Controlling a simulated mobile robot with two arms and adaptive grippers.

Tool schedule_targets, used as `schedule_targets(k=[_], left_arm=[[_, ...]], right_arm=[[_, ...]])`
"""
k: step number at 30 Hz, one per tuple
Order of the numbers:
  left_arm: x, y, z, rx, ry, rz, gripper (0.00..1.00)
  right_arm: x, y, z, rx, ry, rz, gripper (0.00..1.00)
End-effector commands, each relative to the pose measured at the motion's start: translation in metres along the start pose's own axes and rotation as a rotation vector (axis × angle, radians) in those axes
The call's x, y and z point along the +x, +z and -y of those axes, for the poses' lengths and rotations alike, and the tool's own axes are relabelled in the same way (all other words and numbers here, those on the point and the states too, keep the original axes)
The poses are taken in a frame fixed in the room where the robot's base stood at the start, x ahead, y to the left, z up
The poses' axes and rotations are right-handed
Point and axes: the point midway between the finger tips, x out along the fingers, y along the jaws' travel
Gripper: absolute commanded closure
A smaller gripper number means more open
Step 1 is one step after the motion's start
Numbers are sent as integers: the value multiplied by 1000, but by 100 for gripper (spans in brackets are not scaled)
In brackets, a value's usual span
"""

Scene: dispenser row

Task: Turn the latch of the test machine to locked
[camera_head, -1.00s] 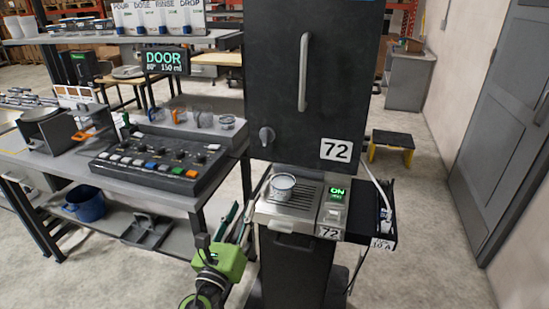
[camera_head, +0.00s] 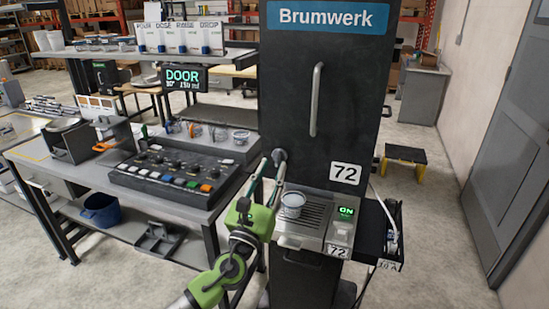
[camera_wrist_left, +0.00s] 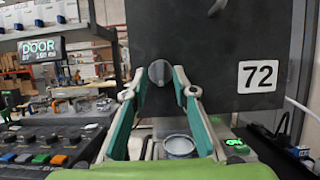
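The test machine (camera_head: 350,110) is a tall dark cabinet with a blue "Brumwerk" sign and a "72" label. Its latch (camera_head: 279,155) is a small grey knob low on the left of the door. In the left wrist view the latch (camera_wrist_left: 159,73) shows a ridge standing about upright. My left gripper (camera_head: 272,163) reaches up to the latch in the head view. In the left wrist view its green-sided fingers (camera_wrist_left: 160,82) are open, one on each side of the latch; I cannot tell whether they touch it. My right gripper is not in view.
A cup (camera_head: 293,204) stands on the drip tray below the latch, beside a green "ON" display (camera_head: 346,211). A vertical door handle (camera_head: 316,100) is above. A button panel (camera_head: 180,170) lies on the bench at the left. A yellow step stool (camera_head: 405,154) stands behind at the right.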

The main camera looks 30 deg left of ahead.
Motion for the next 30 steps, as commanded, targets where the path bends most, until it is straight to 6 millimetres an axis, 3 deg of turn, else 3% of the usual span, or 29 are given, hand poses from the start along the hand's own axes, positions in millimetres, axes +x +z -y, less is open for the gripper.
schedule_targets(k=[6, 16, 17, 20, 30], left_arm=[[22, 0, 0, -1, -1, -1, 74], [24, -1, 0, -2, 0, -2, 74], [24, -1, 0, -2, 0, -2, 77], [24, -1, 0, -2, 0, -2, 100], [24, -1, 0, -17, 6, -2, 100]], right_arm=[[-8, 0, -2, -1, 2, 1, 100], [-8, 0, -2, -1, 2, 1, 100], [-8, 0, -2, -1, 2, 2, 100], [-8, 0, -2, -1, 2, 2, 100], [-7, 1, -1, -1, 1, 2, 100]])
